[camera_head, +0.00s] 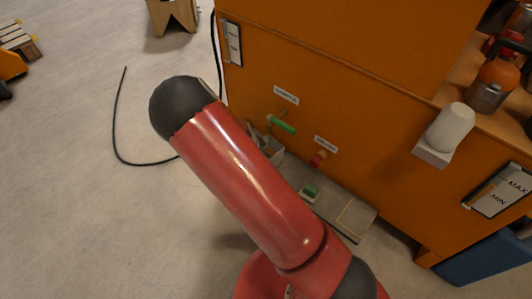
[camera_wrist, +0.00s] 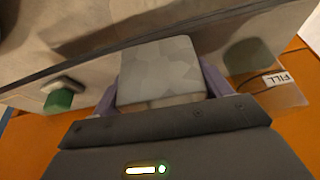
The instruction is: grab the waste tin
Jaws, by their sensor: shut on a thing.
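In the wrist view, my gripper (camera_wrist: 162,78) has its two purple fingers on either side of a grey, mottled metal thing (camera_wrist: 160,65). It is shut on this thing, which looks like the waste tin. The fingers touch its left and right sides, and its lower part is hidden by the gripper body. In the head view, my red arm hides my gripper. A grey open container (camera_head: 274,150) shows partly behind the arm at the foot of the orange cabinet; I cannot tell whether it is the same tin.
The orange cabinet (camera_head: 330,100) carries a green-handled tap (camera_head: 284,126) and a red one (camera_head: 318,159). A low grey tray (camera_head: 352,212) lies at its foot. A green knob (camera_wrist: 60,98) shows left of the held thing. A black cable (camera_head: 116,130) lies on open floor.

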